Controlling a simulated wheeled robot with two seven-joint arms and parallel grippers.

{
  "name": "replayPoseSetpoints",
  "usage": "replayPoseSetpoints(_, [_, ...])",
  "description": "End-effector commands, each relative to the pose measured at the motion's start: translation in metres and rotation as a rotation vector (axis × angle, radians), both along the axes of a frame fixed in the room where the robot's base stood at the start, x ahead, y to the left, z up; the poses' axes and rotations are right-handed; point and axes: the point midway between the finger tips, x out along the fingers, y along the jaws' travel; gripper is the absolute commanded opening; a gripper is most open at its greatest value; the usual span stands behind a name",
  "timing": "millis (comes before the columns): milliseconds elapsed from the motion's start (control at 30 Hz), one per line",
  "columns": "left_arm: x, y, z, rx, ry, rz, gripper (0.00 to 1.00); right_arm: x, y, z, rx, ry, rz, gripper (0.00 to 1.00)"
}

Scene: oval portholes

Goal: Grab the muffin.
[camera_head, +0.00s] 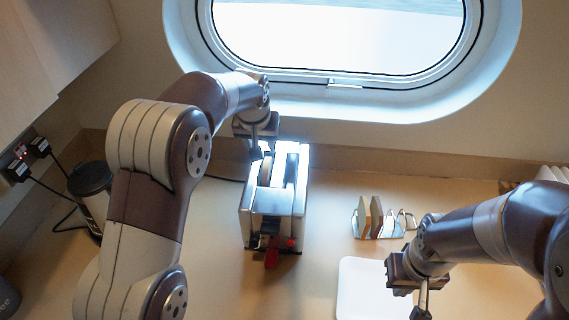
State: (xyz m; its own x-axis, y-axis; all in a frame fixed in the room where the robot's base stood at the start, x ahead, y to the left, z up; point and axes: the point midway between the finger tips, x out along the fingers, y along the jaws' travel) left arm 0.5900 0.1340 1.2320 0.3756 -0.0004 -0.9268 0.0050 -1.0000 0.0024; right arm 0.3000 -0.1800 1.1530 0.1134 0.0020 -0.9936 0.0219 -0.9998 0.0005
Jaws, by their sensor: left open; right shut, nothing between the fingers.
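I cannot clearly make out a muffin in the head view. A silver toaster (275,203) with a red lever at its front stands at the middle of the counter; its slots are too small and glary to tell what is in them. My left gripper (262,150) is open over the back left of the toaster, with its fingers pointing down. It partly hides the toaster's rear. My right gripper (422,303) is shut and empty at the lower right, over the edge of a white tray.
The white tray (360,290) lies at front right. A rack (378,220) with several upright slices stands behind it. A dark-lidded canister or kettle (92,190) stands at left, near plugged-in cords. Counter between toaster and rack is clear.

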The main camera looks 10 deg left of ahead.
Motion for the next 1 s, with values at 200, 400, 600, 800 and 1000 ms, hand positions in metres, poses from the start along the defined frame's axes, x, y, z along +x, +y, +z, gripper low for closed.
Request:
replayPoseSetpoints(200, [0.018, 0.000, -0.039, 0.000, 0.000, 0.000, 0.49, 0.000, 0.000, 0.022, 0.000, -0.001, 0.000, 0.00])
replayPoseSetpoints(400, [0.026, -0.001, -0.061, 0.000, 0.002, 0.000, 0.49, 0.000, 0.000, 0.040, 0.000, 0.000, 0.000, 0.00])
replayPoseSetpoints(600, [0.039, -0.002, -0.095, -0.001, -0.002, -0.001, 0.49, 0.000, 0.000, 0.057, 0.000, -0.001, 0.000, 0.00])
replayPoseSetpoints(800, [0.041, -0.002, -0.101, -0.001, -0.004, -0.001, 0.49, 0.000, 0.000, 0.055, 0.000, 0.000, 0.000, 0.00])
replayPoseSetpoints(1000, [0.041, -0.002, -0.101, -0.001, -0.004, -0.001, 0.00, 0.000, 0.000, 0.055, 0.000, 0.000, 0.000, 0.00])
